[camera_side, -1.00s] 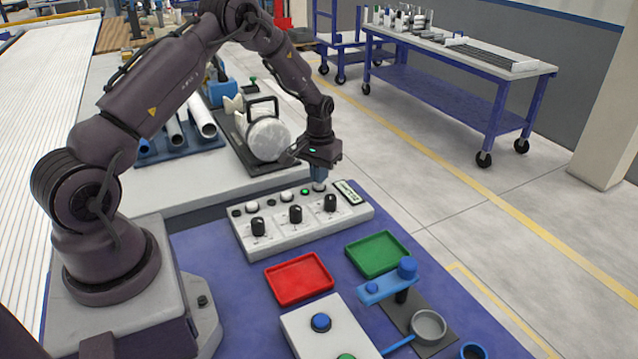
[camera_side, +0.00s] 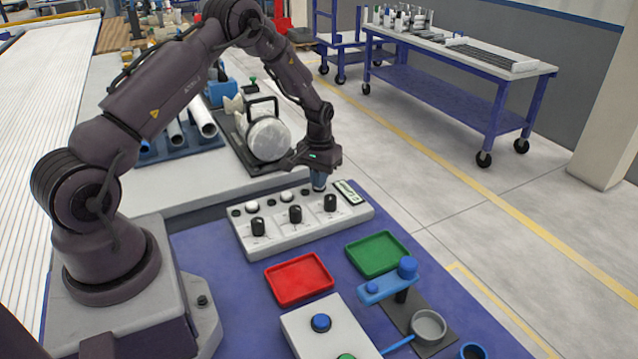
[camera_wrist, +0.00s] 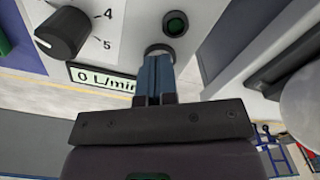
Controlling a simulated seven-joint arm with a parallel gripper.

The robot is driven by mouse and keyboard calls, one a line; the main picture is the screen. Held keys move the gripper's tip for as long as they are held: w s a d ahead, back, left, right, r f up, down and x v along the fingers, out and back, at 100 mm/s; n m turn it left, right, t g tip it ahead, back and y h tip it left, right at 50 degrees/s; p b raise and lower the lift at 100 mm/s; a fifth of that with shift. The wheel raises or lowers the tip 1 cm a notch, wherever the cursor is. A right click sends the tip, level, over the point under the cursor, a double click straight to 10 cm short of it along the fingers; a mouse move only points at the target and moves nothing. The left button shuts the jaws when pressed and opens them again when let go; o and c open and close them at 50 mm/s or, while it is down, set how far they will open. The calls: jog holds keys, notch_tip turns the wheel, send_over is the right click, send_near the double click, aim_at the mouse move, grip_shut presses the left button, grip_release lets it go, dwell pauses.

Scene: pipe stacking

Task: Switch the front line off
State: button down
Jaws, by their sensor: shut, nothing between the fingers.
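The grey control panel (camera_side: 275,238) carries three black knobs in a row, with a round push button and a small lamp behind each. My gripper (camera_side: 319,186) is shut and empty, pointing down over the button behind the rightmost knob (camera_side: 330,202). In the wrist view the blue-grey fingertips (camera_wrist: 156,62) meet this pale round button (camera_wrist: 158,48) and partly hide it; they look to be touching it. The lamp (camera_wrist: 176,23) beside it is dark green and unlit. The display (camera_wrist: 103,79) reads 0 L/min; the rightmost knob (camera_wrist: 64,33) shows there too.
A red tray (camera_side: 299,278) and a green tray (camera_side: 377,254) lie in front of the panel. A white box with a blue button (camera_side: 321,322) and a blue fixture (camera_side: 388,283) stand nearer. A round pale drum (camera_side: 268,139) stands behind the panel.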

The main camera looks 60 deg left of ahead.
aim_at(312, 195)
jog(key=shift+r, duration=3.5)
jog(key=s, duration=0.1)
jog(key=d, duration=0.1)
jog(key=s, duration=0.1)
jog(key=shift+s+d+f+g, duration=0.15)
jog(key=shift+s+f+g, duration=0.15)
jog(key=shift+s+g, duration=0.1)
jog(key=s+d+r+m+t, duration=0.3)
jog(key=s+d+r, duration=0.7)
jog(key=r, duration=0.2)
jog(key=s+d+r+m+t, duration=0.3)
jog(key=s+d+r, duration=0.7)
jog(key=r, duration=0.3)
jog(key=shift+s, duration=0.2)
